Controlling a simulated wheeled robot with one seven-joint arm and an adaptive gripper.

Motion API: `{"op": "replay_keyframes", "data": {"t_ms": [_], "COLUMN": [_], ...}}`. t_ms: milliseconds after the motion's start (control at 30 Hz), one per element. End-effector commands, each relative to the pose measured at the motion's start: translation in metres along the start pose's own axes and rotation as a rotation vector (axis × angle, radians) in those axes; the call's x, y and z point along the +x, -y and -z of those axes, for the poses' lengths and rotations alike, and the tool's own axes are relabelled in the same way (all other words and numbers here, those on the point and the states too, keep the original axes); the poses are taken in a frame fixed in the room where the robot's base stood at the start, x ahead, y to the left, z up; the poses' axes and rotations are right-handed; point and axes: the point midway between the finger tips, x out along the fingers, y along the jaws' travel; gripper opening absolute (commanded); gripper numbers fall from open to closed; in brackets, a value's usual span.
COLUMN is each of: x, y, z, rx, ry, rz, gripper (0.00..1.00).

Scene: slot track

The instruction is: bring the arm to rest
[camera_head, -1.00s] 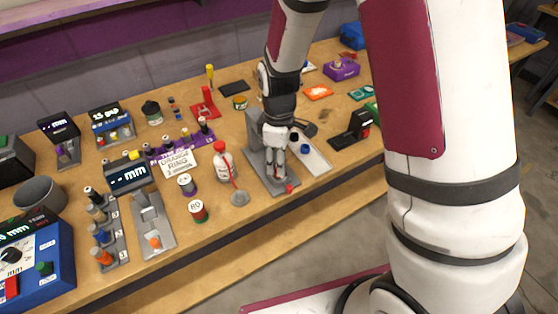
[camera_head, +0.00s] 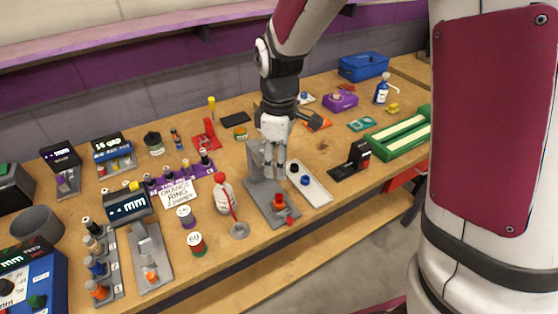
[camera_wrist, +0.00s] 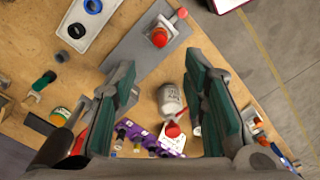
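My gripper (camera_head: 274,174) hangs fingers-down over the grey fixture (camera_head: 257,198) on the bench, with my arm reaching in from above. In the wrist view my gripper (camera_wrist: 162,72) has its two green-padded fingers wide apart with nothing held between them. An orange-red piece (camera_head: 279,201) stands on the front part of the fixture, apart from my fingers. It also shows in the wrist view (camera_wrist: 159,37), beyond the fingertips. A smaller red knob (camera_head: 290,221) sits at the fixture's front end.
A white tray (camera_head: 318,194) with a blue and a black ring lies right of the fixture. A white bottle with a red cap (camera_head: 223,194) stands to its left. The purple rack (camera_head: 196,170), display box (camera_head: 127,206) and several small items crowd the left. A green case (camera_head: 398,139) lies right.

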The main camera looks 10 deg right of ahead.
Motion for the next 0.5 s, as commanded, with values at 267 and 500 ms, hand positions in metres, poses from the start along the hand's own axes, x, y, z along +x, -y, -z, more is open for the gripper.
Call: {"op": "replay_keyframes", "data": {"t_ms": [267, 500], "x": [-0.004, -0.057], "y": [0.001, 0.016], "z": [-0.002, -0.028], "rx": [0.012, 0.192], "ry": [-0.004, -0.063], "rz": [-0.004, -0.062], "gripper": [0.4, 0.4]}}
